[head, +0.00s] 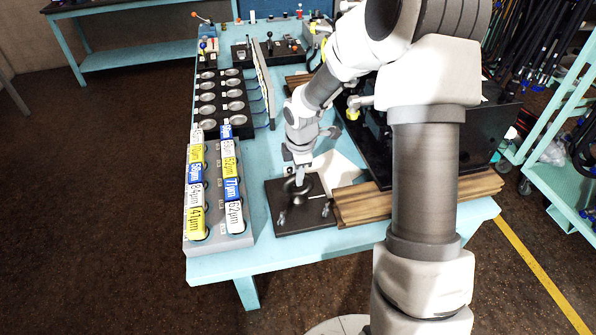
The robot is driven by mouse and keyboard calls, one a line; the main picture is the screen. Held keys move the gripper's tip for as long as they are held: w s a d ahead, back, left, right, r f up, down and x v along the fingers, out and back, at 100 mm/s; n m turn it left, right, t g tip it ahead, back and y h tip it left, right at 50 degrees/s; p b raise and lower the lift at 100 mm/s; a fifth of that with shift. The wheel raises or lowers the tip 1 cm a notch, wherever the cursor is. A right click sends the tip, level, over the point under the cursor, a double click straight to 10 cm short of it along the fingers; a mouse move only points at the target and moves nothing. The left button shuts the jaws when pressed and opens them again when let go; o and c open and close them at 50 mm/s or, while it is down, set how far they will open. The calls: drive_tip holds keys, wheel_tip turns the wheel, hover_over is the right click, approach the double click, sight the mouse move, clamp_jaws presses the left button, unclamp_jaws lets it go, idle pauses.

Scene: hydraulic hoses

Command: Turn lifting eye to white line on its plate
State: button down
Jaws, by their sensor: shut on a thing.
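The dark plate (284,225) lies flat near the front of the light blue table. The lifting eye (298,190), a dark grey ring, stands upright on the plate. My gripper (299,180) points down from above and is shut on the top of the eye. My fingers hide part of the ring. A short pale mark (317,197) shows on the plate to the right of the eye; the eye's exact angle to it is too small to tell. Small metal parts (282,217) sit on the plate in front of the eye.
A grey rack (216,243) of yellow, blue and white labelled bottles stands close to the plate on the left. Wooden boards (420,199) lie to the right. A black rack with round cups (222,97) is behind the bottles. The table's front edge (300,262) is clear.

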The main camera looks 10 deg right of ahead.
drive_tip(key=c, duration=0.7)
unclamp_jaws()
drive_tip(key=shift+r, duration=0.1)
drive_tip(key=s+r, duration=0.1)
drive_tip(key=r, duration=0.4)
drive_tip(key=s+r, duration=0.1)
drive_tip(key=r, duration=0.5)
drive_tip(key=s+r, duration=0.1)
drive_tip(key=r, duration=0.5)
drive_tip(key=shift+s+p, duration=0.2)
drive_tip(key=shift+p, duration=0.1)
